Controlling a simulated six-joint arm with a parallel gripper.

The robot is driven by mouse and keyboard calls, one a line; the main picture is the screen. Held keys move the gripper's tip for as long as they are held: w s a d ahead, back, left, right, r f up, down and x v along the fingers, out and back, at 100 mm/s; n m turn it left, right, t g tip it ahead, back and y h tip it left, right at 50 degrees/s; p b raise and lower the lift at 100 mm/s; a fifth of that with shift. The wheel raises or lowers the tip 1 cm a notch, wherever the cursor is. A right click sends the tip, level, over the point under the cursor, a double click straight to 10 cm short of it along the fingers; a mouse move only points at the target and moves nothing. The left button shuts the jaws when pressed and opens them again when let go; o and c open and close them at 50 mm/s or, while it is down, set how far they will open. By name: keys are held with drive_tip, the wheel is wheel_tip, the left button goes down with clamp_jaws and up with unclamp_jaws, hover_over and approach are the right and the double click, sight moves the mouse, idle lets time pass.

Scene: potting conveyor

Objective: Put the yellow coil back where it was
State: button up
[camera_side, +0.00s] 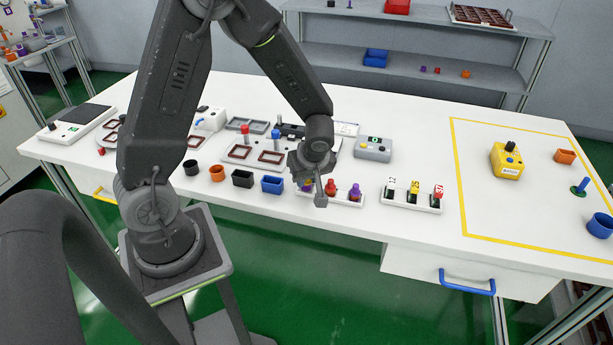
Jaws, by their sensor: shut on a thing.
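My gripper (320,190) points down over the left end of a white rack (346,201) near the table's front edge. It is shut on a small piece, mostly hidden by the fingers. A bit of yellow-orange and purple (307,186) shows at the left of the fingers, fitting the yellow coil, but too small to make out fully. A red coil (330,188) and a purple coil (355,192) stand upright in the rack, just right of my gripper. Whether the held piece touches the rack cannot be told.
A white holder with numbered pieces (412,199) stands to the right. Blue (272,185), black (243,179) and orange (217,173) bins stand to the left. A grey box (373,149) is behind. The yellow-outlined area holds a yellow control box (507,161); much of it is free.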

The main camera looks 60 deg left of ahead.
drive_tip(key=shift+f, duration=0.2)
drive_tip(key=shift+f, duration=0.1)
drive_tip(key=o, duration=0.9)
drive_tip(key=v, duration=1.2)
drive_tip(key=shift+s+d+r+m+t+h, duration=0.8)
drive_tip(key=shift+s+d+r+m, duration=0.4)
drive_tip(key=shift+s+r+m, duration=1.25)
drive_tip(key=shift+s+d+r+m+t+h, duration=0.8)
drive_tip(key=shift+s+d+r+m, duration=0.65)
drive_tip(key=shift+m, duration=1.7)
drive_tip(key=shift+s+d+r+m+t+h, duration=0.6)
drive_tip(key=shift+s+d+r+m+t, duration=0.4)
drive_tip(key=shift+s+r+m, duration=1.5)
